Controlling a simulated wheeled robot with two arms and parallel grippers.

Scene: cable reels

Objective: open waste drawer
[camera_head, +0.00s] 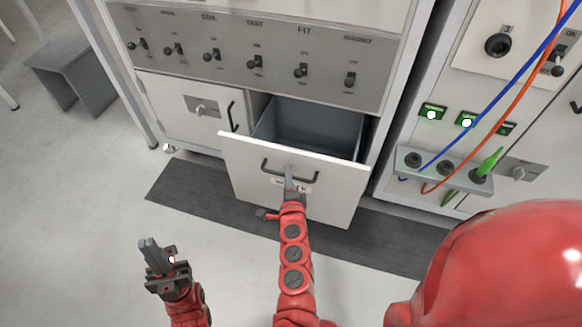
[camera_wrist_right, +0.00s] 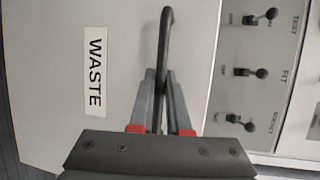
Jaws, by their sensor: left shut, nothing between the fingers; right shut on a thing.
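The waste drawer (camera_head: 250,165) is pulled out of the cabinet, and its empty grey inside (camera_head: 315,128) shows. Its white front carries a dark bar handle (camera_head: 313,178). In the right wrist view the front has a label reading WASTE (camera_wrist_right: 95,72), and the handle (camera_wrist_right: 165,40) runs between the fingers. My right gripper (camera_head: 290,180) is shut on the handle; it also shows in the right wrist view (camera_wrist_right: 160,105). My left gripper (camera_head: 150,245) is shut and empty, low at the left, apart from the cabinet.
A switch panel (camera_head: 230,75) with several toggles sits above the drawer. A closed cabinet door (camera_head: 165,100) is to its left. A panel with blue and orange cables (camera_head: 535,70) stands at the right. A dark mat (camera_head: 200,197) lies below. A grey stool (camera_head: 75,75) stands at the far left.

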